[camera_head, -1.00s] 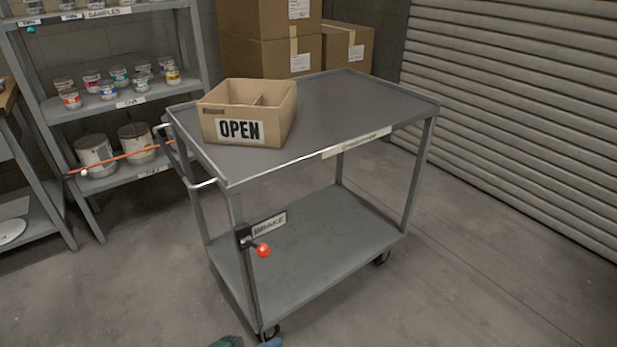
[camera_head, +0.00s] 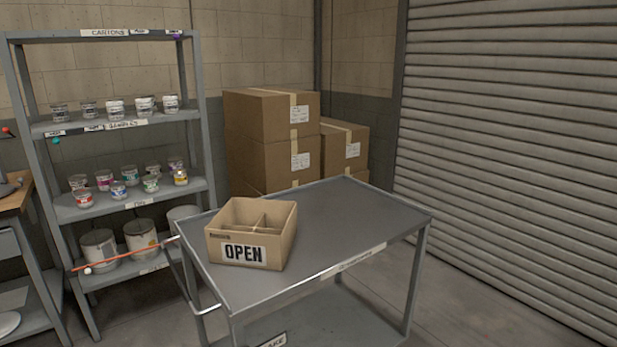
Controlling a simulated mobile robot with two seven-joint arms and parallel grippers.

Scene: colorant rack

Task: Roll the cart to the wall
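A grey two-shelf cart (camera_head: 345,215) stands in front of me, with a bent metal push handle (camera_head: 185,280) on its left end. A cardboard box marked OPEN (camera_head: 224,251), with a divider inside, sits on the left part of its top. The lower shelf (camera_head: 345,318) shows only in part. The brake label (camera_head: 272,342) is cut by the bottom edge, and the brake lever and wheels are out of view. The block wall (camera_head: 265,45) rises behind. Neither of my grippers is in view.
A grey shelving rack (camera_head: 192,110) with jars and cans stands at the left. A thin orange rod (camera_head: 125,256) crosses in front of its lower cans. Stacked cartons (camera_head: 262,165) stand behind the cart. A roller shutter (camera_head: 510,150) closes the right side. Bare floor (camera_head: 450,290) lies right of the cart.

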